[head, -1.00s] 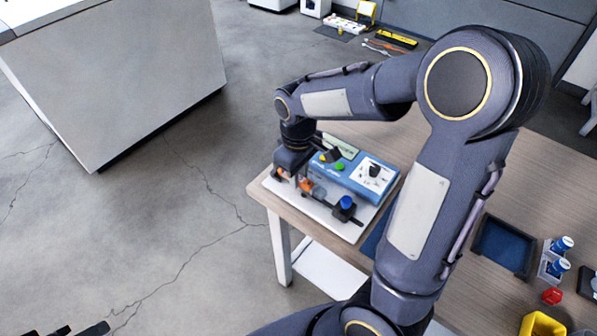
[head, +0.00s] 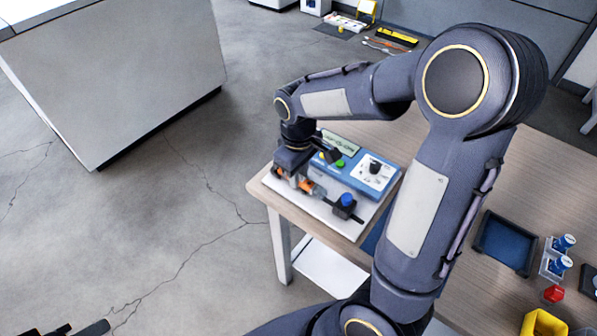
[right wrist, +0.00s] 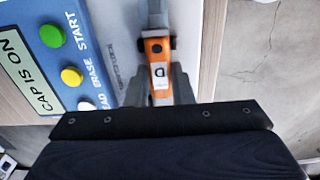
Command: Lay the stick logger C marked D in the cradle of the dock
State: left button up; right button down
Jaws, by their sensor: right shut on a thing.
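The stick logger (right wrist: 157,66) is orange, with a white label marked D. My right gripper (right wrist: 160,92) is shut on it, one finger on each side. In the head view the right gripper (head: 291,166) is low over the left part of the dock, mostly hidden by its own wrist. The dock has a blue panel (right wrist: 62,50) and a pale base plate (head: 345,227). Dark parts of the dock flank the logger's far end; I cannot tell whether it rests in the cradle. Two dark fingers of my left gripper (head: 75,331) show apart at the bottom left edge.
The dock's screen (right wrist: 25,75) reads CAP IS ON, beside green, yellow and white buttons. A blue-topped black part (head: 346,202) stands on the base plate. A dark blue tray (head: 505,245), blue-capped bottles (head: 560,262) and a yellow bin (head: 541,324) are at the right.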

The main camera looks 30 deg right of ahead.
jog(key=c, duration=0.9)
grip_release()
jog(key=shift+c, duration=0.2)
jog(key=shift+r+p, duration=0.6)
jog(key=shift+r, duration=0.05)
jog(key=shift+r+p, duration=2.7)
jog(key=shift+r, duration=0.35)
